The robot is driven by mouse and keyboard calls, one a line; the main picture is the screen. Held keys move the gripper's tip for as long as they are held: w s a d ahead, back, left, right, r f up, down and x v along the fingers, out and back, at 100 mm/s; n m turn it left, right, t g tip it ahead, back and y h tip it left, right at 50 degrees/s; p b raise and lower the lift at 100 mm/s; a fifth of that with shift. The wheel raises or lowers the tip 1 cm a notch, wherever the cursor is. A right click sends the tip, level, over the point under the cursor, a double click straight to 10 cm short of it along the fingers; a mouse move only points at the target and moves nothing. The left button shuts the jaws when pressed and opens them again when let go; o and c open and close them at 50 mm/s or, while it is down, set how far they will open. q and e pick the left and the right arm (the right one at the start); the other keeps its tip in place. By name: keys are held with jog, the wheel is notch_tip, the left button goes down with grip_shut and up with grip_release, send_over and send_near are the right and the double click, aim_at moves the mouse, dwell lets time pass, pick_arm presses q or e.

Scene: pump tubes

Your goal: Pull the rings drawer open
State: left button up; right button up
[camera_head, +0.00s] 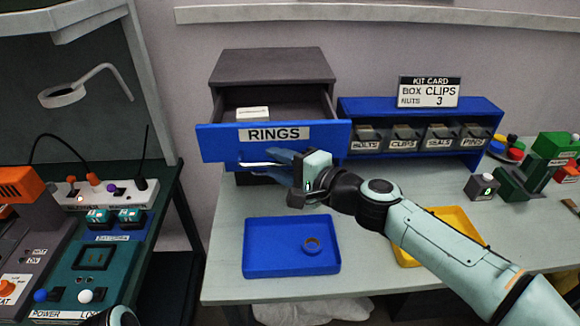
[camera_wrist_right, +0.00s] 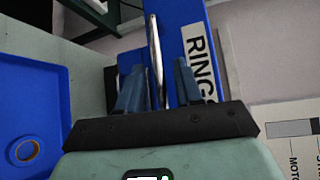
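The blue-fronted rings drawer (camera_head: 222,141) stands pulled out of its dark grey cabinet (camera_head: 272,66), with a white box (camera_head: 252,114) inside. A RINGS label is on its front; the front also shows in the right wrist view (camera_wrist_right: 186,18). A silver bar handle (camera_head: 258,164) is low on the front. My right gripper (camera_head: 278,162) is at the handle. In the right wrist view its blue fingers (camera_wrist_right: 160,82) stand apart, one on each side of the handle (camera_wrist_right: 155,45), with visible gaps. My left gripper is not in view.
A blue tray (camera_head: 270,264) with an orange-brown ring (camera_head: 312,246) lies below the drawer. A yellow tray (camera_head: 449,222) is partly behind my right arm. A blue rack (camera_head: 368,106) of labelled bins stands right of the cabinet. A dark workbench (camera_head: 150,235) is at left.

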jog(key=shift+s+d, duration=0.2)
jog(key=shift+d, duration=0.1)
jog(key=b+v, duration=0.3)
jog(key=v, duration=0.9)
jog(key=shift+s+d, duration=0.2)
jog(key=shift+s, duration=0.1)
